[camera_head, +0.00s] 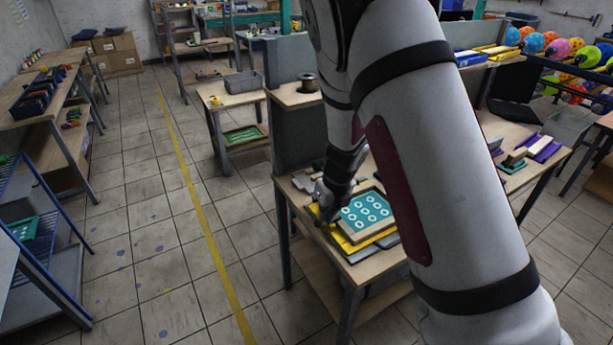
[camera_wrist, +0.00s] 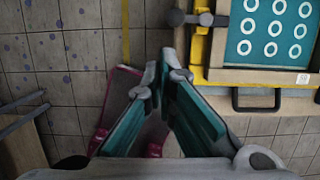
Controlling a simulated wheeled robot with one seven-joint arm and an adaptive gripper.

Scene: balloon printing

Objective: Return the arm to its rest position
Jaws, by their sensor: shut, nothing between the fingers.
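My arm fills the middle of the head view and reaches down to the worktable (camera_head: 282,182). My gripper (camera_head: 322,212) is at the table's left edge, small and dark there. In the wrist view my gripper (camera_wrist: 164,72) shows its two teal-padded fingers converging until the tips meet, with nothing between them. A teal printing screen with white rings (camera_head: 366,213) lies in a frame to the right of my gripper; it also shows at the upper right of the wrist view (camera_wrist: 270,28). My forearm hides part of the table.
The yellow base (camera_head: 345,243) of the screen is close beside my gripper. Tiled floor with a yellow line (camera_head: 205,229) lies free to the left. A spool (camera_head: 308,83) stands behind. Balloons (camera_head: 559,48) are at the far right, shelves (camera_head: 40,240) at the left.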

